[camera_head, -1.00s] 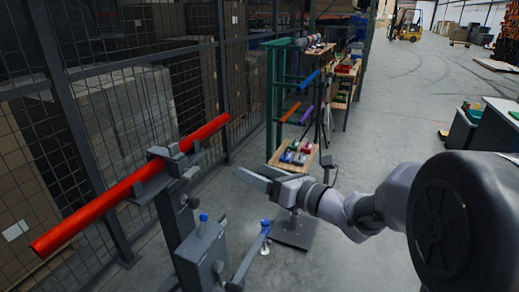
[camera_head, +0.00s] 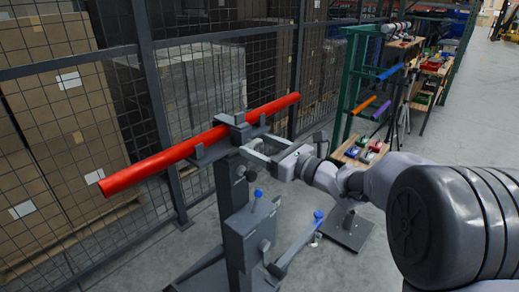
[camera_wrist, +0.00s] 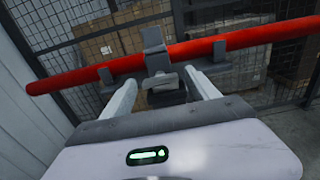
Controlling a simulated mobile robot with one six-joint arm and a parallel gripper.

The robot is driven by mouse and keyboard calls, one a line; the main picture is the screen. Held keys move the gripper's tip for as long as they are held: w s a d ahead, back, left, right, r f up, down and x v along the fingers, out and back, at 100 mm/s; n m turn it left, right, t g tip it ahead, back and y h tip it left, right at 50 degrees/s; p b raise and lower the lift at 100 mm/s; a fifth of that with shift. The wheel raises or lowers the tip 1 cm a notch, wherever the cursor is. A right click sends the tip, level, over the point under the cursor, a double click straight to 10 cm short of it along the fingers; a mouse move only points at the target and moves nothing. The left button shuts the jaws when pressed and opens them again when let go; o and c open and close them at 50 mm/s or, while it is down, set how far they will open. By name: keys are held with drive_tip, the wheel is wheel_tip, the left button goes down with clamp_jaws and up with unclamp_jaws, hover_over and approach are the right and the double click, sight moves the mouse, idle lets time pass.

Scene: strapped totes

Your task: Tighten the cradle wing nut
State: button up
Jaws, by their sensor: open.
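The red tube (camera_head: 150,169) lies in the grey cradle (camera_head: 237,130) on top of a dark stand. It crosses the wrist view too (camera_wrist: 80,80), with the cradle's clamp block (camera_wrist: 154,42) over it. A small grey winged piece (camera_wrist: 160,80), which looks like the wing nut, sits below the clamp in the wrist view. My gripper (camera_head: 250,149) is open at the near side of the cradle. In the wrist view its two fingers (camera_wrist: 161,84) are on either side of the winged piece, with visible gaps. The nut is not clear in the head view.
The stand's lower box (camera_head: 248,234) has a blue-topped knob, and a side arm (camera_head: 296,244) ends in another. A mesh fence (camera_head: 200,80) with boxes is behind. A small shelf with coloured parts (camera_head: 362,151) stands to the right. Floor is open at far right.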

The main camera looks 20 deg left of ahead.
drive_tip(key=shift+a, duration=0.1)
drive_tip(key=c, duration=1.4)
drive_tip(key=shift+o, duration=0.2)
